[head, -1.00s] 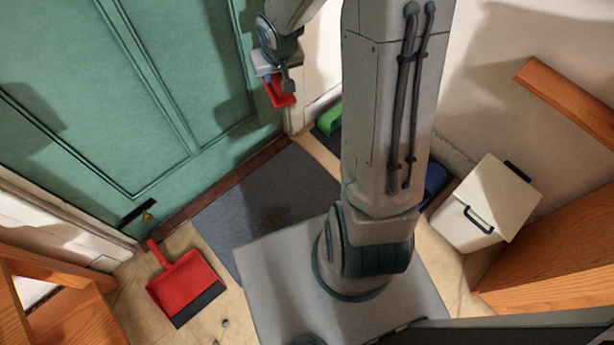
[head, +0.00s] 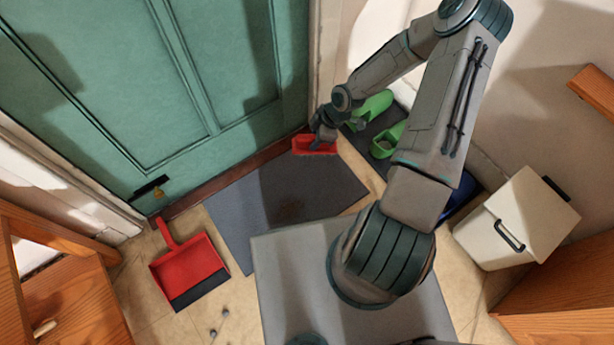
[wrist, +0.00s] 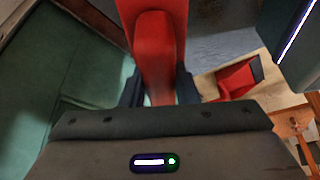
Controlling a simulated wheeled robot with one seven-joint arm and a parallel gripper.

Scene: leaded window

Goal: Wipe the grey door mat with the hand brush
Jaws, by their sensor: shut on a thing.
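My gripper (head: 322,138) is at the mat's far right corner by the door frame. It is shut on the red hand brush (head: 316,149), which is at the mat's far edge; I cannot tell whether its bristles touch the mat. In the wrist view the red brush (wrist: 155,45) runs up from between the two dark fingers (wrist: 160,92). The mat (wrist: 220,40) shows behind it.
A red dustpan (head: 188,270) lies left of the mat, near small bits (head: 220,325) on the floor. Green shoes (head: 385,140) stand on a dark tray right of the mat. A white lidded bin (head: 515,220) stands at right. The green door (head: 150,90) borders the mat.

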